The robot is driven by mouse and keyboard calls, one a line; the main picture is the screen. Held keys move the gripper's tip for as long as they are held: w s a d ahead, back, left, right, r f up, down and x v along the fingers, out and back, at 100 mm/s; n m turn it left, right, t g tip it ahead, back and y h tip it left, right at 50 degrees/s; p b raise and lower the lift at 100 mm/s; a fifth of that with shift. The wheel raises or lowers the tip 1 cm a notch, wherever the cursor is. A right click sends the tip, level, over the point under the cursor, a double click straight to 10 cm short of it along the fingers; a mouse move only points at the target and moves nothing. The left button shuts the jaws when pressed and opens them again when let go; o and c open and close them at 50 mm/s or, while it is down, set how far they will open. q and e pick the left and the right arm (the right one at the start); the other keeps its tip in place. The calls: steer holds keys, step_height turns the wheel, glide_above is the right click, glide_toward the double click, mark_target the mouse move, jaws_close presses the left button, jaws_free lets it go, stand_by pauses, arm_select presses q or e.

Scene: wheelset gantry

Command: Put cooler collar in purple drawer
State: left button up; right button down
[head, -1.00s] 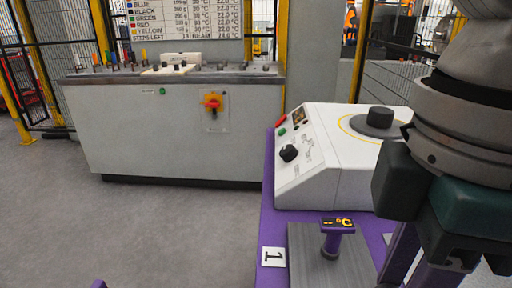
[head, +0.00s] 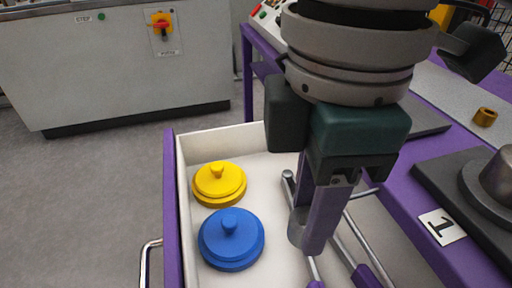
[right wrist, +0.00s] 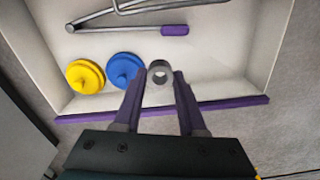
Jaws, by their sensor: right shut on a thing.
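The purple drawer (head: 172,212) is pulled open, with a white inside. My right gripper (head: 312,225) points down over the drawer, its purple fingers shut on a grey ring-shaped collar (head: 297,228). In the right wrist view the collar (right wrist: 160,72) sits between the fingertips (right wrist: 158,85), its hole showing, over the drawer's white inside near the purple front (right wrist: 230,105). I cannot tell its exact height above the drawer floor. My left gripper is not in view.
In the drawer lie a yellow knobbed disc (head: 219,184), a blue knobbed disc (head: 231,238) and metal tongs (head: 355,240) with purple handles. A grey cabinet (head: 120,65) stands behind.

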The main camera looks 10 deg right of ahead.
step_height(320, 180, down, 11)
steer(key=b, duration=0.3)
steer(key=shift+d+f+b, duration=0.1)
steer(key=shift+b, duration=0.25)
step_height(320, 180, down, 5)
steer(key=shift+f+b, duration=0.1)
steer(key=shift+b, duration=0.95)
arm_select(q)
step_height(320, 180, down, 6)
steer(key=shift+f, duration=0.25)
arm_select(e)
steer(key=c, duration=0.9)
jaws_free()
steer(key=o, duration=0.4)
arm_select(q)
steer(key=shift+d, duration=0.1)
arm_select(e)
step_height(320, 180, up, 12)
steer(key=p, duration=0.5)
steer(key=shift+f, duration=0.2)
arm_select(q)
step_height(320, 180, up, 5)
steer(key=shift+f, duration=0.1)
arm_select(e)
steer(key=shift+r, duration=0.4)
